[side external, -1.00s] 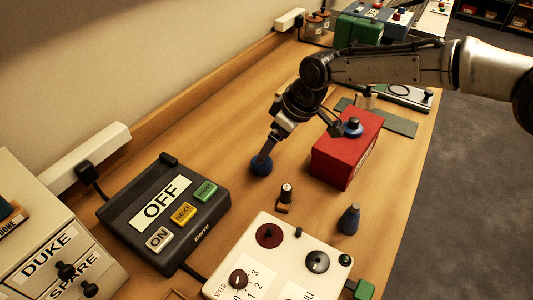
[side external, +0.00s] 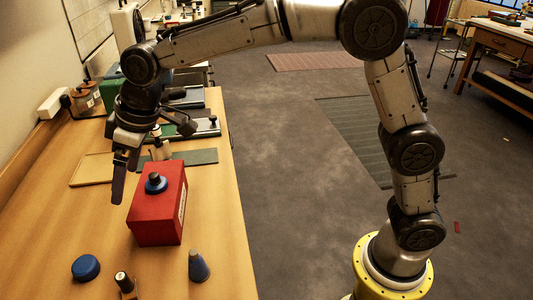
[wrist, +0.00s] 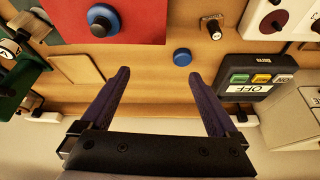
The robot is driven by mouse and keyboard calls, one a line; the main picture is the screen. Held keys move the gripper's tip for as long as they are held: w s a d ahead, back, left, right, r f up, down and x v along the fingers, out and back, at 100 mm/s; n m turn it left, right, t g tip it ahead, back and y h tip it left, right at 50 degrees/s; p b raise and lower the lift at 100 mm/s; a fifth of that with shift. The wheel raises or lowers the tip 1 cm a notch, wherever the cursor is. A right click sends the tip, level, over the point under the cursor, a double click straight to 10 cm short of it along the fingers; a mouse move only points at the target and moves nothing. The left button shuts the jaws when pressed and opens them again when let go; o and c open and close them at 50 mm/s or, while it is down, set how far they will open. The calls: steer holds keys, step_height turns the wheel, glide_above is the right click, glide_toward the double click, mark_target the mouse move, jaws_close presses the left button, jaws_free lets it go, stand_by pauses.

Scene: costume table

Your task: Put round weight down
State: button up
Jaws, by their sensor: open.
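A round blue weight (side external: 86,267) lies flat on the wooden table (side external: 185,287), in front of the red box. It also shows in the wrist view (wrist: 182,57), beyond my fingertips and apart from them. My gripper (side external: 124,180) is raised above the table, to the left of the red box (side external: 155,218). In the wrist view my gripper (wrist: 159,73) has its two purple fingers spread, with nothing between them. A blue ring with a dark knob (side external: 156,182) sits on top of the red box.
A black button box (wrist: 258,77) and a white panel (wrist: 280,20) lie to the right in the wrist view. Bare table surrounds the weight.

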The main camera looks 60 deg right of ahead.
steer(key=s+d+r+m+t+h, duration=0.1)
steer(key=s+d+r+m, duration=0.15)
steer(key=s+d, duration=0.6)
steer(key=s+d+r+m, duration=0.2)
steer(key=s+d+r, duration=0.1)
steer(key=s+d, duration=0.55)
steer(key=s+d+f+m+h, duration=0.1)
steer(key=s+d+f, duration=0.2)
steer(key=s, duration=0.3)
steer(key=s+d+f+m, duration=0.1)
steer(key=s+d+f, duration=0.1)
steer(key=s+d, duration=0.3)
steer(key=shift+s+d+f+m+t+h, duration=0.35)
steer(key=shift+s+f+t+h, duration=0.05)
steer(key=shift+s, duration=0.65)
